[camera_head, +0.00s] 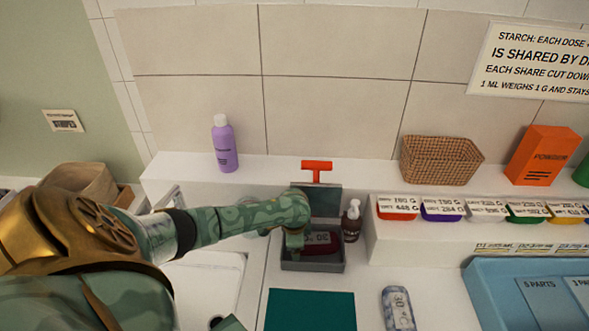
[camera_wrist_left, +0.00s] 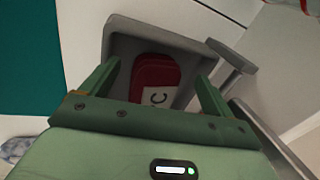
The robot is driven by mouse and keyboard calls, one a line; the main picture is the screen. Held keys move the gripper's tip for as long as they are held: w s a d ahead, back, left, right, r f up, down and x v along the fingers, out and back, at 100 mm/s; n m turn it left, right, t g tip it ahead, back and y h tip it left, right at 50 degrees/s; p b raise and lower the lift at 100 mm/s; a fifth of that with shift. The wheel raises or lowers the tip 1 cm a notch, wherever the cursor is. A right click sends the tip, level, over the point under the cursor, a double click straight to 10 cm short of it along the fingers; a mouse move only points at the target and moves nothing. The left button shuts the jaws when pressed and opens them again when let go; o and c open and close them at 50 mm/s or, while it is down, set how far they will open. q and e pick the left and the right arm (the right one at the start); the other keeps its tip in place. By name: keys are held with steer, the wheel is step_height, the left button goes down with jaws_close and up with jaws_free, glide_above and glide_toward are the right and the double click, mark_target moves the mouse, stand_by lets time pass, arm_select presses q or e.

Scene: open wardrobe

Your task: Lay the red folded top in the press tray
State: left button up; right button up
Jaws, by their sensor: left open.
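The red folded top (camera_head: 324,238) with a white label lies inside the grey press tray (camera_head: 312,267). In the left wrist view the red top (camera_wrist_left: 155,72) sits within the walls of the grey tray (camera_wrist_left: 140,27). My left gripper (camera_head: 296,243) is over the left part of the tray. Its two fingers stand apart in the left wrist view (camera_wrist_left: 160,75), one on each side of the top, with clear gaps to it. My arm hides part of the top and tray in the head view.
A red T-handle (camera_head: 317,168) stands behind the tray. A dark pump bottle (camera_head: 352,220) is close to its right. A teal mat (camera_head: 310,311) lies in front. A purple bottle (camera_head: 224,145) and a wicker basket (camera_head: 440,160) stand on the ledge behind.

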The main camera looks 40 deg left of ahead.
arm_select(q)
steer(key=p+v, duration=0.5)
steer(key=v, duration=1)
steer(key=shift+d+r, duration=0.1)
